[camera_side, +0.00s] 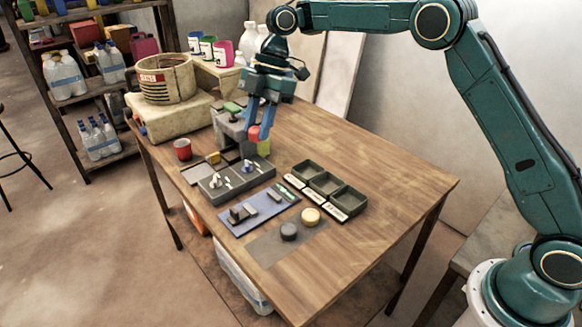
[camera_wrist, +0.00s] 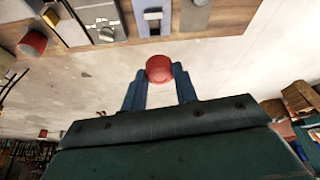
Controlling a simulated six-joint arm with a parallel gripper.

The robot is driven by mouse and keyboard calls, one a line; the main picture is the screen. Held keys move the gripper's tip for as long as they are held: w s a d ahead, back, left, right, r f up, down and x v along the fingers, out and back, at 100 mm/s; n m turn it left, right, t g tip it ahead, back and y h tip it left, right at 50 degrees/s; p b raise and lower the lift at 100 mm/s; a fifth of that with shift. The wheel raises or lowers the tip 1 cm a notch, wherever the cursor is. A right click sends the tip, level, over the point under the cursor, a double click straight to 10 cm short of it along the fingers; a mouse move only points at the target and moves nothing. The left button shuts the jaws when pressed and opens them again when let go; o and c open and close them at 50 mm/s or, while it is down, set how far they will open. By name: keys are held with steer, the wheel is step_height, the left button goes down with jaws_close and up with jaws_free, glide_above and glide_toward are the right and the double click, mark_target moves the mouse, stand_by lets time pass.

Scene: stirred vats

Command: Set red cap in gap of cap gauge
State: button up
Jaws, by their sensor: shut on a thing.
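My gripper (camera_side: 258,126) is shut on the red cap (camera_side: 254,133), high over the back part of the table. In the wrist view the red cap (camera_wrist: 159,68) sits between the two blue fingertips (camera_wrist: 160,82), with pale floor behind it. The cap is clear of the table things there. A blue plate (camera_side: 259,221) with dark and grey blocks on it lies near the table's front left; it may be the cap gauge, but I cannot tell for sure.
A grey panel with levers (camera_side: 236,181) stands behind the blue plate. A tray with three compartments (camera_side: 325,190) is to its right. A red cup (camera_side: 183,149) stands at the left edge. A grey block with a green top (camera_side: 230,122) is close to my gripper. The table's right side is bare.

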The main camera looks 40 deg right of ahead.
glide_above(260, 207)
steer(key=d, duration=0.2)
steer(key=f, duration=1.5)
steer(key=shift+w+a, duration=0.1)
steer(key=shift+a, duration=0.15)
steer(key=shift+f, duration=0.15)
steer(key=shift+f, duration=2.05)
steer(key=shift+f, duration=0.1)
steer(key=o, duration=0.9)
steer(key=shift+o, duration=0.2)
steer(key=v, duration=1.2)
